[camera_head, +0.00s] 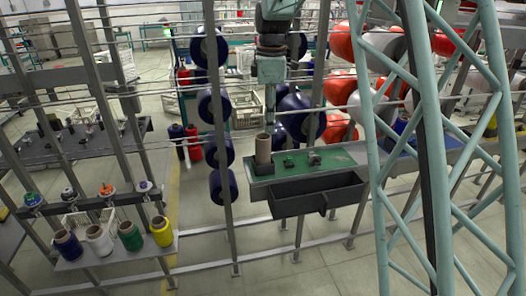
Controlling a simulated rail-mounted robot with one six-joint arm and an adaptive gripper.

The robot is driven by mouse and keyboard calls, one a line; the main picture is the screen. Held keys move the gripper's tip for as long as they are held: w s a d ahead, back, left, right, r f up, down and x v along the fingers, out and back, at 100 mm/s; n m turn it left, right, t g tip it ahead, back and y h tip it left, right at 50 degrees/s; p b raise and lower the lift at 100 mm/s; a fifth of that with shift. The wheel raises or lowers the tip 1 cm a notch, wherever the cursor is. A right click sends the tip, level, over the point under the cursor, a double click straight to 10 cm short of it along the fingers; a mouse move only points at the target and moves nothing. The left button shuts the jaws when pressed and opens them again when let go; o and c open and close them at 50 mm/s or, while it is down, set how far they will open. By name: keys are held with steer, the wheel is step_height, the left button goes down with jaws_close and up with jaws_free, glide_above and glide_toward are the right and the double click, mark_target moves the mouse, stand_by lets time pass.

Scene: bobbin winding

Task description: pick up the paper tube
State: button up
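A tan paper tube (263,150) stands upright at the left end of a green-topped work surface (327,158) in the middle of the view. My arm comes down from the top centre, and my gripper (269,116) is small and dark above the tube. Its fingers are too small to make out, so I cannot tell whether they are open or shut, or whether they touch the tube.
Small green and grey fittings (313,157) sit right of the tube. A dark open trough (318,194) runs along the surface's front. Blue bobbins (223,187) hang on a post to the left. A shelf (118,252) at lower left holds several coloured spools. Teal lattice framework (381,215) crosses the right side.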

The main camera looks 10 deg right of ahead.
steer(key=w+f+n+p, duration=0.1)
steer(key=w+f, duration=0.3)
steer(key=w, duration=0.1)
steer(key=w+f+n+p, duration=0.1)
steer(key=w+f, duration=0.1)
steer(key=shift+w+n+g+p, duration=0.25)
steer(key=shift+n+g+p, duration=0.05)
steer(key=shift+p, duration=0.05)
glide_above(265, 156)
steer(key=shift+w+a+f, duration=0.1)
steer(key=shift+f, duration=4.15)
steer(key=shift+f, duration=0.1)
steer(key=shift+f, duration=2.5)
steer(key=shift+c, duration=0.5)
jaws_close()
